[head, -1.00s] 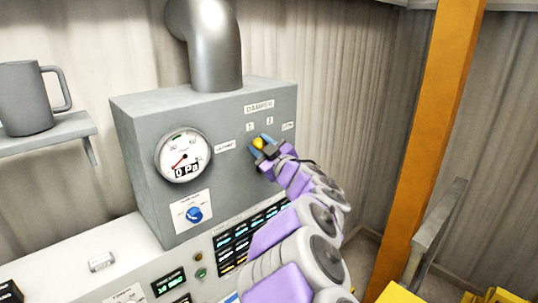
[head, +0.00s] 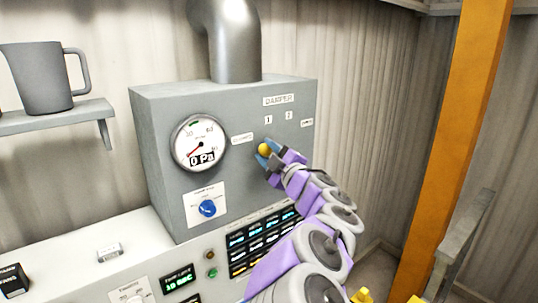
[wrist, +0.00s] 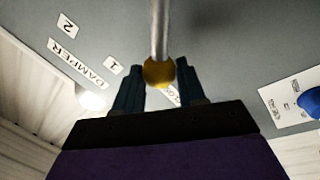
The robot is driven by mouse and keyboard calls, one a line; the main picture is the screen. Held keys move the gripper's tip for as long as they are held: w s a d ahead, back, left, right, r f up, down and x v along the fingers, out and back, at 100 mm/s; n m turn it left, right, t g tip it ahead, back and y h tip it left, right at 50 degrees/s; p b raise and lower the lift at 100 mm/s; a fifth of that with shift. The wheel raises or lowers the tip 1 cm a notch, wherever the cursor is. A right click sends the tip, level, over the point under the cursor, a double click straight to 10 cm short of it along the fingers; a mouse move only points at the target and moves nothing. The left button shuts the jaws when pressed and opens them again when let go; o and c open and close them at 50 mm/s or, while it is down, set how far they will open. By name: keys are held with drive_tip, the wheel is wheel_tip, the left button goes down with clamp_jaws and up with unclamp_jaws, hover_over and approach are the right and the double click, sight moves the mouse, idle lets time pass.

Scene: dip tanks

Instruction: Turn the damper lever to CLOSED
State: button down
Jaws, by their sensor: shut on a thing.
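The damper lever's yellow ball knob (head: 264,149) stands in front of the grey damper box, below and right of the CLOSED label (head: 243,138). My gripper (head: 267,155) is shut on the knob, its blue fingers on either side. In the wrist view the knob (wrist: 159,72) sits between my fingertips (wrist: 158,80), with the lever's metal rod (wrist: 159,28) rising behind it. A label behind the knob is mostly hidden. The labels 1 (head: 269,119), 2 (head: 290,114) and one at the far right (head: 307,122) lie along the arc.
A round gauge (head: 201,143) reading 0 Pa is left of the labels, with a blue dial (head: 207,208) below it. A duct (head: 237,45) rises from the box. A mug (head: 38,80) stands on a shelf at left. An orange post (head: 440,140) is at right.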

drive_tip(key=shift+f, duration=0.2)
drive_tip(key=c, duration=1.1)
unclamp_jaws()
drive_tip(key=o, duration=0.4)
drive_tip(key=shift+w+a, duration=0.15)
drive_tip(key=shift+w, duration=0.15)
drive_tip(key=shift+s, duration=0.15)
